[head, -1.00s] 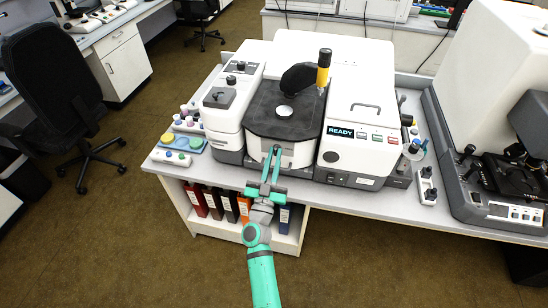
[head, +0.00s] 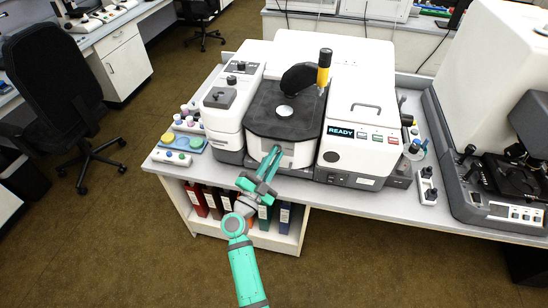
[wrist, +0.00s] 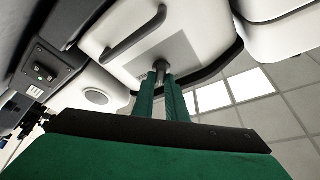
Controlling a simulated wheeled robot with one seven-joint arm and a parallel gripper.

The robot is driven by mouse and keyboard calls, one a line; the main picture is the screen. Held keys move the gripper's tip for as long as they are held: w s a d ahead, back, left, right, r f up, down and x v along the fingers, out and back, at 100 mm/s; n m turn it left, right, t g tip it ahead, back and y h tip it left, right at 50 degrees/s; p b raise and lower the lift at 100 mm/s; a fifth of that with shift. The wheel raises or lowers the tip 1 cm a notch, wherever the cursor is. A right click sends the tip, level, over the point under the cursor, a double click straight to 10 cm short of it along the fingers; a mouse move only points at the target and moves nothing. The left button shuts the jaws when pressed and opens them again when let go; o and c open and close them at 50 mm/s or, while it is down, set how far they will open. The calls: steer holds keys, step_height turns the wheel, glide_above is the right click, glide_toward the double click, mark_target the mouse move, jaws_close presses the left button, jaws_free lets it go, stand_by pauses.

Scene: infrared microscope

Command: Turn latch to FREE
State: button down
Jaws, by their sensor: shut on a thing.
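My gripper (head: 275,151) is at the front of the white microscope (head: 300,90), just below its dark stage. In the wrist view, the green fingers (wrist: 161,78) are closed around a small grey knob (wrist: 160,65), which appears to be the latch. The knob stands out from a light grey plate (wrist: 175,50) on a white front panel. The fingers hide part of the knob. No FREE marking is readable, so I cannot tell the latch's setting. The head view does not show the knob clearly.
A dark bar handle (wrist: 133,33) is on the panel beside the knob. The READY display (head: 341,131) is to the right. Several coloured binders (head: 213,202) stand on the shelf below the bench. A sample tray (head: 184,146) lies on the left.

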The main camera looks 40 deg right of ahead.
steer(key=m+g, duration=0.1)
steer(key=m, duration=0.2)
steer(key=m+g, duration=0.1)
steer(key=m, duration=0.2)
steer(key=shift+m+g+y, duration=0.3)
steer(key=shift+y, duration=0.1)
steer(key=shift+m+g+y, duration=0.4)
steer(key=shift+m+y, duration=0.2)
steer(key=shift+m, duration=1.2)
steer(key=shift+d, duration=0.1)
steer(key=c, duration=1.8)
jaws_free()
steer(key=v, duration=1.1)
